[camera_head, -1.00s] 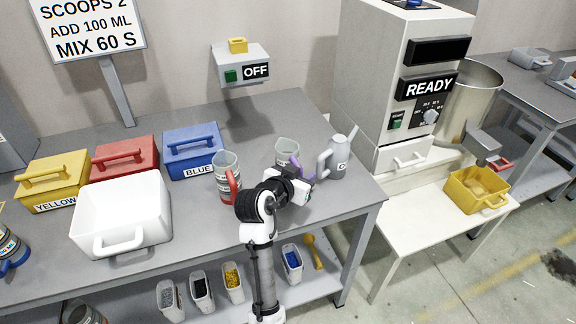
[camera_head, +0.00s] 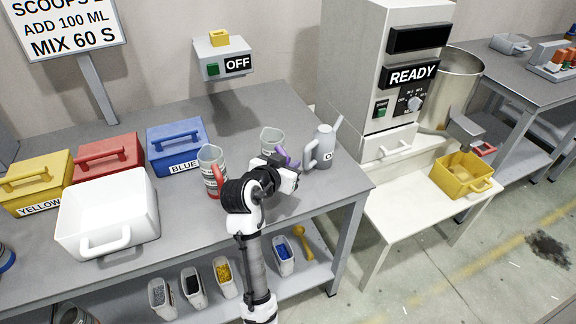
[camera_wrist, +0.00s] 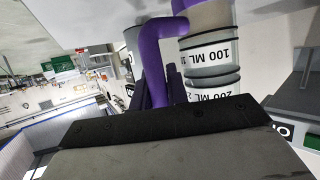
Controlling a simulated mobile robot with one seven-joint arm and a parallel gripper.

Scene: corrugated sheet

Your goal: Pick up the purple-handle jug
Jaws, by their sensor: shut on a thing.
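The purple-handle jug (camera_head: 272,138) is a clear-grey measuring jug on the grey table, between the red-handled jug and the grey watering can. Its purple handle (camera_head: 287,157) faces my gripper (camera_head: 290,172), which partly hides the jug in the head view. In the wrist view the purple handle (camera_wrist: 150,45) runs down to my dark fingers (camera_wrist: 160,88), which are shut on it. The jug's bands (camera_wrist: 207,58) there read 100 ML and 200 ML, with 200 ML upside down. I cannot tell whether its base touches the table.
A red-handled jug (camera_head: 212,165) stands close on the left and a grey watering can (camera_head: 322,148) close on the right. A white tub (camera_head: 105,215) and yellow, red and blue (camera_head: 175,145) boxes stand further left.

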